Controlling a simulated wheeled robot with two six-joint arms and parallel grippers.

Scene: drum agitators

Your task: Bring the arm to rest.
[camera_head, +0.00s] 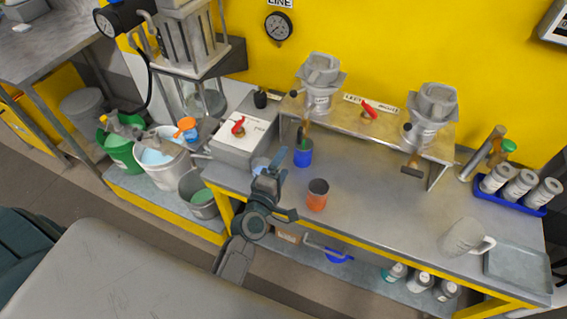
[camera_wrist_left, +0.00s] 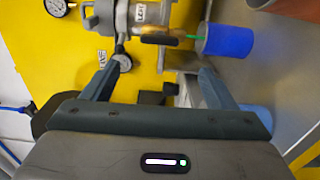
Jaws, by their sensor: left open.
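My left gripper (camera_head: 284,184) is over the front edge of the grey workbench (camera_head: 385,210), near its left part. Its two fingers are spread apart, with nothing held between them. In the left wrist view the fingers (camera_wrist_left: 163,70) are also apart and empty. A blue cup (camera_head: 303,156) stands on the bench just beyond the gripper, and it shows in the wrist view too (camera_wrist_left: 228,41). An orange cup (camera_head: 317,196) stands to the right of the gripper. My right gripper is in neither view.
Two metal hoppers (camera_head: 318,85) (camera_head: 430,112) stand on a raised shelf behind. A white jug (camera_head: 464,238) and a blue rack of cans (camera_head: 520,187) are at the right. The bench middle is clear.

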